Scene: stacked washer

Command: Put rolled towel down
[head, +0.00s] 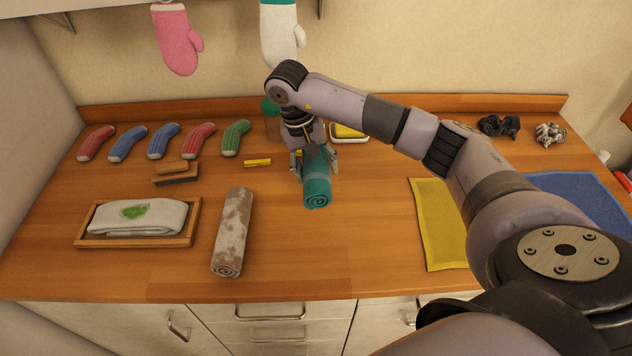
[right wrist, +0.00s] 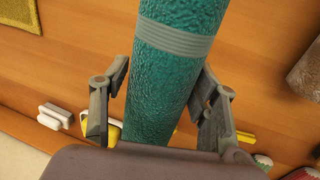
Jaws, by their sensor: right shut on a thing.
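A teal rolled towel (head: 317,188) is at the middle of the wooden counter in the head view, its spiral end facing the front edge. My right gripper (head: 315,165) is around it from above, one finger on each side. In the right wrist view the towel (right wrist: 172,75), with a grey band, runs between the two fingers (right wrist: 158,105). I cannot tell whether the towel touches the counter. A second rolled towel (head: 232,235), brown and white, lies to its left. My left gripper is not in view.
A wooden tray (head: 190,238) with a folded white towel is at the left. Yellow (head: 438,225) and blue (head: 580,198) cloths lie right. The front middle counter is clear.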

